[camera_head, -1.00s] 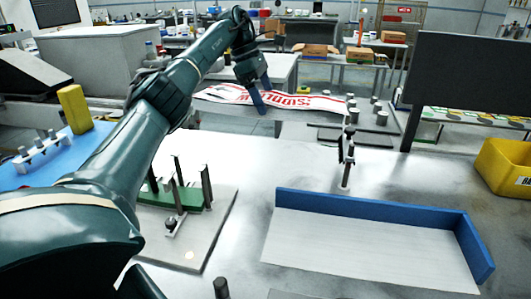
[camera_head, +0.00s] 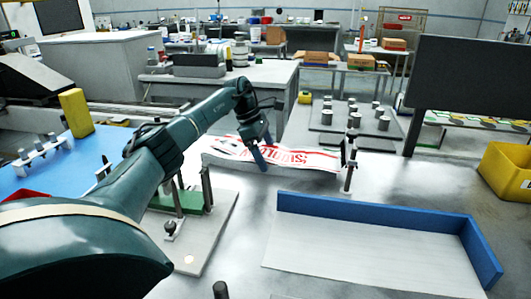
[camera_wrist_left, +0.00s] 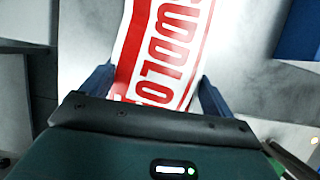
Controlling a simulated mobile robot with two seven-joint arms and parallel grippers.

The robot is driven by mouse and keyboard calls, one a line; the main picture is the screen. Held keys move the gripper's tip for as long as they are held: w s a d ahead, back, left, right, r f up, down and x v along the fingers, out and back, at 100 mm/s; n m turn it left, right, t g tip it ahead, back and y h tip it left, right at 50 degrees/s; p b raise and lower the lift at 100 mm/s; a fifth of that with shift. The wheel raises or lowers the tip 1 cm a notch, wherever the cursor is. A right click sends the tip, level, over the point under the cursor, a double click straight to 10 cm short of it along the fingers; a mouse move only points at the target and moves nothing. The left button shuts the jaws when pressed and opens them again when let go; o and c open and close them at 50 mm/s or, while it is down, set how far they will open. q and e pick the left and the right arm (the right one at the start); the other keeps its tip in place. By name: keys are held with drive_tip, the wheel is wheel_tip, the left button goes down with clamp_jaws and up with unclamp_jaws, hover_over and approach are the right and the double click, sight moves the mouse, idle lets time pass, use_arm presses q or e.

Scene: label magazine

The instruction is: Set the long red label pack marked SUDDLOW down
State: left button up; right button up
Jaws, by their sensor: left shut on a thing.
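The long red and white label pack marked SUDDLOW (camera_head: 312,161) spans the space above the middle of the bench, bowed along its length. My left gripper (camera_head: 262,160) is shut on it near its middle. In the left wrist view the pack (camera_wrist_left: 170,40) runs between the two fingers of my left gripper (camera_wrist_left: 156,75), with its red lettering facing the camera. I cannot tell whether its underside touches the bench. My right gripper is not in view.
A white tray with blue walls (camera_head: 372,207) lies empty at the front right. A thin upright post (camera_head: 349,178) stands near the pack's right end. A green stand (camera_head: 186,199) is at left, a yellow bin (camera_head: 505,170) at right. Metal weights (camera_head: 383,124) stand behind.

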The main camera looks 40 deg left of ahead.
use_arm(q)
drive_tip(key=o, duration=1.2)
drive_tip(key=shift+r, duration=0.15)
drive_tip(key=v, duration=1.1)
drive_tip(key=shift+r+p, duration=0.4)
drive_tip(key=shift+s+a, duration=0.1)
